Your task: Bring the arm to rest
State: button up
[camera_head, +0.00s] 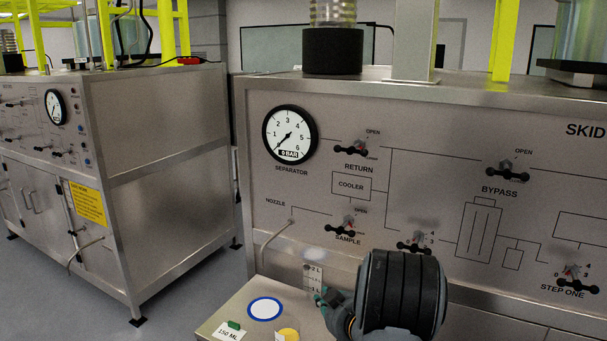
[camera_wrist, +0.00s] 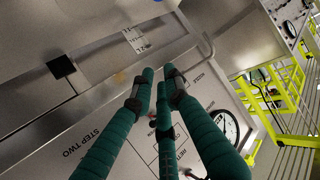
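My gripper (camera_head: 327,300) is in front of the lower part of the skid panel (camera_head: 420,130), just above the right side of the small steel shelf in the head view. In the wrist view its teal fingers (camera_wrist: 159,79) come close together at the tips, with no object seen between them. How far they are parted is hard to judge. My dark wrist hides part of the panel below the middle valve.
The panel carries a separator gauge (camera_head: 290,134), a return valve (camera_head: 356,148), a bypass valve (camera_head: 506,169), a sample valve (camera_head: 347,225) and a step one valve (camera_head: 571,273). The shelf (camera_head: 225,312) bears a blue-ringed white disc (camera_head: 265,309) and a yellow item (camera_head: 288,335). Another skid (camera_head: 165,150) stands left.

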jog(key=s+d+r+m+h+p, duration=0.1)
jog(key=s+d+m+h+p, duration=0.1)
jog(key=s+d, duration=0.5)
jog(key=shift+s+d+m+t+h, duration=0.2)
jog(key=shift+s+m+t+h, duration=0.15)
jog(key=shift+s, duration=1.25)
